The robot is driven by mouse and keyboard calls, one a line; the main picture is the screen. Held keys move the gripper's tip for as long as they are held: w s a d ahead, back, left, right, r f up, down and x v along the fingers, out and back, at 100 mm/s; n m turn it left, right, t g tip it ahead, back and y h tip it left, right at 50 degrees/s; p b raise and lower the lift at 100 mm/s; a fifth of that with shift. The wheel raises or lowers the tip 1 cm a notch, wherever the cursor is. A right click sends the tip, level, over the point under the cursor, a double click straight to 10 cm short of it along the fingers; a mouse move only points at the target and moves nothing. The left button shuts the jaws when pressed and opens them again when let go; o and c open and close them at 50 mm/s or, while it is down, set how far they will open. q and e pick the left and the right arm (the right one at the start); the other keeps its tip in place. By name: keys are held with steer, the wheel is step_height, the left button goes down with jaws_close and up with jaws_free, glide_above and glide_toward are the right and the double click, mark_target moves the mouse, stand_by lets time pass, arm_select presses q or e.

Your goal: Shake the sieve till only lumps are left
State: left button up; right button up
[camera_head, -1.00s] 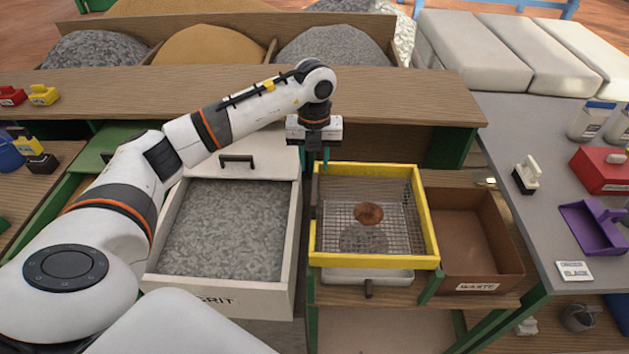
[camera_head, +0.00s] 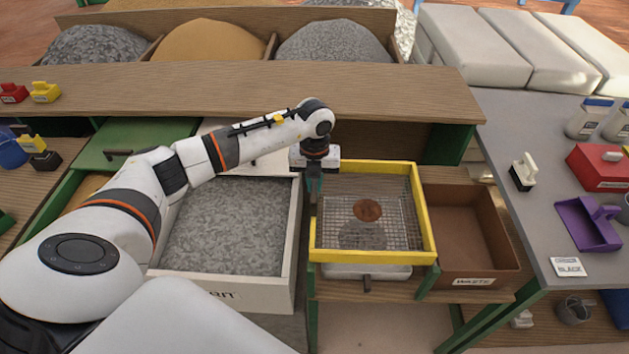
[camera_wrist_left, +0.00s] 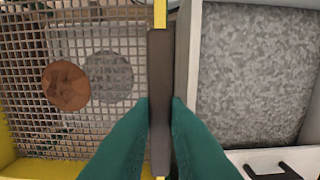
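The yellow-framed sieve (camera_head: 430,215) sits over a pale tray (camera_head: 367,272) in the middle of the head view. One brown lump (camera_head: 368,210) lies on its wire mesh, and a grey round patch shows beside it. The lump also shows in the left wrist view (camera_wrist_left: 66,86). My left gripper (camera_head: 313,195) is at the sieve's left side. In the left wrist view its green fingers (camera_wrist_left: 160,105) close against both faces of a dark grip (camera_wrist_left: 160,70) on the sieve's rim. My right gripper is not in view.
An open bin of grey grit (camera_head: 225,225) stands left of the sieve. A brown waste box (camera_head: 474,260) stands close on its right. A wooden shelf (camera_head: 250,90) runs behind. A grey side table (camera_head: 510,130) with tools is at the right.

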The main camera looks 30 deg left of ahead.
arm_select(q)
jaws_close()
steer(key=shift+w+r, duration=0.1)
steer(key=shift+r, duration=0.2)
steer(key=w+d+r+p, duration=0.2)
steer(key=d+r, duration=0.2)
steer(key=r, duration=0.5)
steer(key=shift+w+d+p, duration=0.2)
steer(key=shift+d+p, duration=0.1)
steer(key=shift+p, duration=0.05)
steer(key=o, duration=0.5)
jaws_free()
steer(key=shift+d, duration=0.1)
steer(key=shift+o, duration=0.7)
steer(key=shift+w+d+f, duration=0.1)
steer(key=shift+w+d, duration=0.05)
steer(key=shift+w, duration=0.1)
steer(key=shift+s, duration=0.1)
